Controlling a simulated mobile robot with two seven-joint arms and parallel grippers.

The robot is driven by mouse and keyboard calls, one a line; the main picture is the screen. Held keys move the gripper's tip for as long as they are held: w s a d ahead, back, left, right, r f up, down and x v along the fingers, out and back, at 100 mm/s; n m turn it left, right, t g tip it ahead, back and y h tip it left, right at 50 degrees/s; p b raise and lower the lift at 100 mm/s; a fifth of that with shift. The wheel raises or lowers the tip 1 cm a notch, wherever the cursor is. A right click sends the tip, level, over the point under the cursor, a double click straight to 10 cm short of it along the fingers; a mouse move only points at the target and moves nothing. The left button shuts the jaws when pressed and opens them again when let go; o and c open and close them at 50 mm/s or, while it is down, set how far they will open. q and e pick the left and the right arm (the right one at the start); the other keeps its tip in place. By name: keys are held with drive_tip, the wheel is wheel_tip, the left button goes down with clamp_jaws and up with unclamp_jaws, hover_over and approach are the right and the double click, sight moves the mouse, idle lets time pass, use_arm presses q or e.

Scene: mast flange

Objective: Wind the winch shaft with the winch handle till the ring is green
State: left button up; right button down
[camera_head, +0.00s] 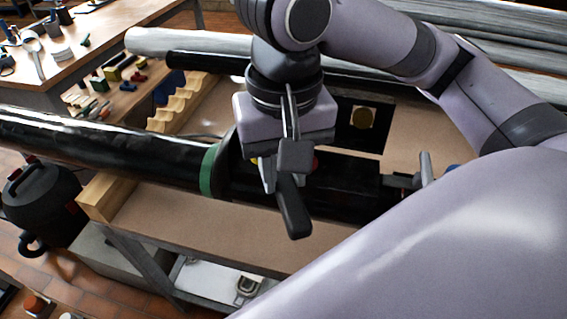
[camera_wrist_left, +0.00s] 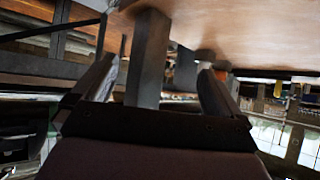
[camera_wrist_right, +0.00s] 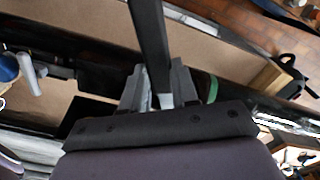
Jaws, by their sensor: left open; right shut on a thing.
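My right gripper (camera_head: 283,172) is over the black mast (camera_head: 120,147) and shut on a dark bar, which I take to be the winch handle (camera_head: 294,208). The bar points down toward the bench's front edge; it also shows between the fingers in the right wrist view (camera_wrist_right: 150,45). The winch shaft is hidden behind the gripper. A green band (camera_head: 208,171) circles the mast just left of the gripper. A small red patch (camera_head: 316,163) shows beside the fingers; I cannot tell if it is the ring. My left gripper (camera_wrist_left: 155,90) is open, seen only in its wrist view.
The mast lies along a wooden bench (camera_head: 200,222). A grey upright peg (camera_head: 426,167) stands right of the gripper. A notched wooden rack (camera_head: 180,100) is behind the mast. A black vacuum (camera_head: 40,205) stands on the floor at left. A tool-covered table (camera_head: 100,35) is behind.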

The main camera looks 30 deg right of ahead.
drive_tip(key=shift+f+b, duration=0.5)
drive_tip(key=shift+f, duration=1.5)
drive_tip(key=shift+r, duration=0.1)
drive_tip(key=shift+p, duration=0.6)
drive_tip(key=shift+f, duration=1.05)
drive_tip(key=w+a+m, duration=0.6)
drive_tip(key=a+m, duration=0.1)
drive_tip(key=m, duration=0.1)
drive_tip(key=shift+a, duration=0.35)
